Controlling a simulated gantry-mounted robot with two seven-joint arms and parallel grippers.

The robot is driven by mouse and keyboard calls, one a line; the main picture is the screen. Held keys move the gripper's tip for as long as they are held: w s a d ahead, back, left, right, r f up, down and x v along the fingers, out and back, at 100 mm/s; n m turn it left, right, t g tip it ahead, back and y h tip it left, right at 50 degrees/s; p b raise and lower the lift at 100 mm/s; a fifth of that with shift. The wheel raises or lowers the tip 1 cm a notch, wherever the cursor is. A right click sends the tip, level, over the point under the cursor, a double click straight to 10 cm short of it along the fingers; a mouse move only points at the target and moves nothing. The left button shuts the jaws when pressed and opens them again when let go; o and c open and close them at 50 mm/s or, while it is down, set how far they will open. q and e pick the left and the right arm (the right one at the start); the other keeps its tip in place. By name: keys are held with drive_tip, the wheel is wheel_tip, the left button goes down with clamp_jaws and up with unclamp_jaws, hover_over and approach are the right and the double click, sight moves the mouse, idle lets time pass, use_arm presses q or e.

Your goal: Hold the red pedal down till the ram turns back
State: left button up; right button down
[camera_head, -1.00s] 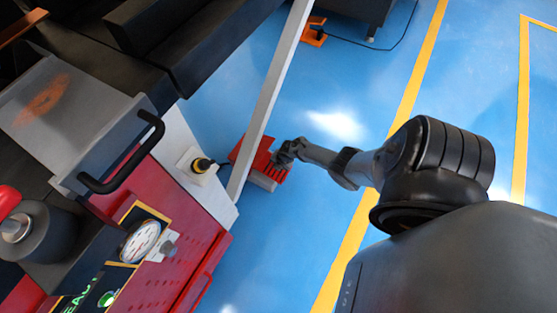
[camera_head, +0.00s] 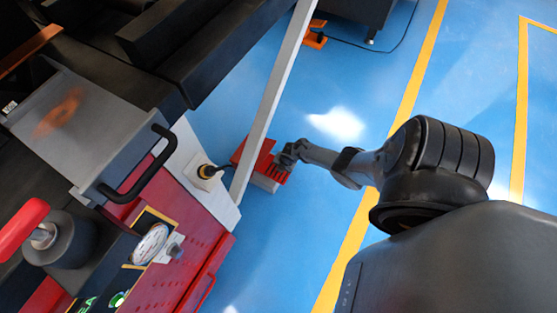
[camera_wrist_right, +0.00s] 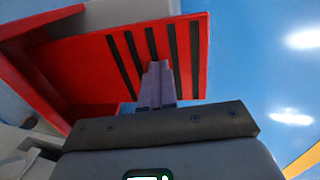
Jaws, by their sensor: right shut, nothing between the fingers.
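The red pedal (camera_head: 270,168) stands on the blue floor beside the machine, partly behind a pale slanted bar. In the right wrist view its red plate with black strips (camera_wrist_right: 100,62) fills the upper left. My right gripper (camera_head: 284,156) is at the pedal. In the wrist view its fingers (camera_wrist_right: 158,72) are shut, empty and over the striped plate; they appear to touch it, but I cannot tell how far it is pressed. A grey block with an orange mark (camera_head: 62,113) sits on the machine; I cannot tell whether it is the ram. My left gripper is out of view.
The red machine panel (camera_head: 165,285) carries a round gauge (camera_head: 150,243) and a lit green lamp (camera_head: 117,300). A red lever (camera_head: 22,228) and black handle (camera_head: 140,170) stick out nearby. Blue floor to the right is clear.

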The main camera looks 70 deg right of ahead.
drive_tip(key=w+p+v, duration=0.1)
drive_tip(key=p+v, duration=0.8)
drive_tip(key=v, duration=0.3)
drive_tip(key=shift+d+r, duration=0.15)
drive_tip(key=shift+r, duration=0.15)
drive_tip(key=shift+s, duration=0.1)
